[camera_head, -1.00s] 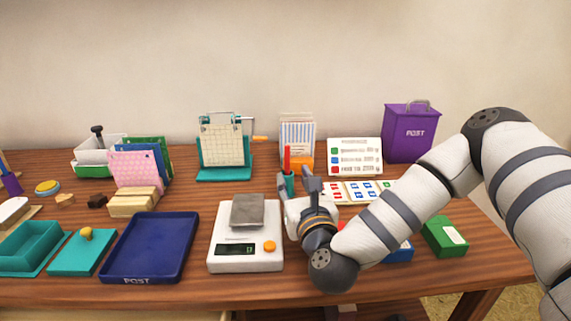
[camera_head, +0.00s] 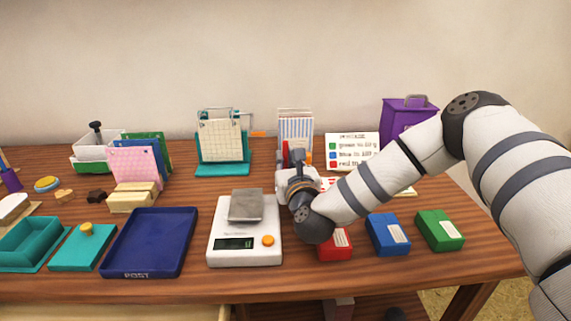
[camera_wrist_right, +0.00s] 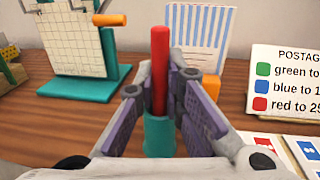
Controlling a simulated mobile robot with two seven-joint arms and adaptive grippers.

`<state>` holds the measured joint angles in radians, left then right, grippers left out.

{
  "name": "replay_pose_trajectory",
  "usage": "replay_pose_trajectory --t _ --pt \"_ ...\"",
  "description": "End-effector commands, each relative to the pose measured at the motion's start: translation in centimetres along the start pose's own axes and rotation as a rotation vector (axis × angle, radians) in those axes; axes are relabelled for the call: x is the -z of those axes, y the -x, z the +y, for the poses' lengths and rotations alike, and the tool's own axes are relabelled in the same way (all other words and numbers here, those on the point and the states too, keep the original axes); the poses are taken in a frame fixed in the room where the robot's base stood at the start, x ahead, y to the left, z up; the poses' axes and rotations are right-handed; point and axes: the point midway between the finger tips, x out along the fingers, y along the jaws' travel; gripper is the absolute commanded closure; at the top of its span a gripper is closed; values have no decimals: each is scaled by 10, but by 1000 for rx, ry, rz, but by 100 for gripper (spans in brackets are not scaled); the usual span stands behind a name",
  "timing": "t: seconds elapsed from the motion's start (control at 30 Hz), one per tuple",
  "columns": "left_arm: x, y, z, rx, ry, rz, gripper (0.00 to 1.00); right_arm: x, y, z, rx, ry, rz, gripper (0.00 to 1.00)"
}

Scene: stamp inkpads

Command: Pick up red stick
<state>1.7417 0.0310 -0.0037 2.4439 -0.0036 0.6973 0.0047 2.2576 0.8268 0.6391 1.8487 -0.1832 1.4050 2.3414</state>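The red stick (camera_wrist_right: 160,70) stands upright in a teal holder (camera_wrist_right: 159,137) in the right wrist view. In the head view only a small part of the stick (camera_head: 285,153) shows beside my right gripper (camera_head: 292,160); the gripper hides the rest. In the right wrist view my right gripper (camera_wrist_right: 164,78) has its two fingers apart, one on each side of the stick. The stick is between the fingertips. I see no clear grip on it. My left gripper is not in view.
Behind the stick stand a striped card rack (camera_head: 297,128) and a teal calendar stand (camera_head: 221,169). A price sign (camera_head: 352,150) is to the right. A scale (camera_head: 245,257) and red (camera_head: 335,246), blue (camera_head: 388,236) and green (camera_head: 440,231) inkpads are in front.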

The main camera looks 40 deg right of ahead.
Motion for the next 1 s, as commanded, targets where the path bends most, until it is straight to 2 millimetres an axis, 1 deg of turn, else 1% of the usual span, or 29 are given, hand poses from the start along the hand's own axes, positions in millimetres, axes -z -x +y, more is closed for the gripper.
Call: replay_pose_trajectory --t 0.2,0.27,0.37,0.5,0.6,0.67,0.77,0.97,1.0 --pt "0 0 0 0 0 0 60 -1 0 0 0 0 0 100" --pt "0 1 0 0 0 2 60 -7 0 0 1 -2 -2 100" --pt "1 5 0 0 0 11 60 -30 0 0 2 -7 -7 100" --pt "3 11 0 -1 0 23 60 -68 0 0 1 -6 -8 100" --pt "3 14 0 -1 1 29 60 -87 0 -1 1 -4 -5 100" --pt "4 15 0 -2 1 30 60 -95 0 0 1 -3 -4 100" --pt "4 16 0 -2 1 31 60 -100 0 0 0 0 -1 100" --pt "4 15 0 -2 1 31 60 -100 0 0 0 0 1 100" --pt "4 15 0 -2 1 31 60 -100 0 0 0 0 1 95"
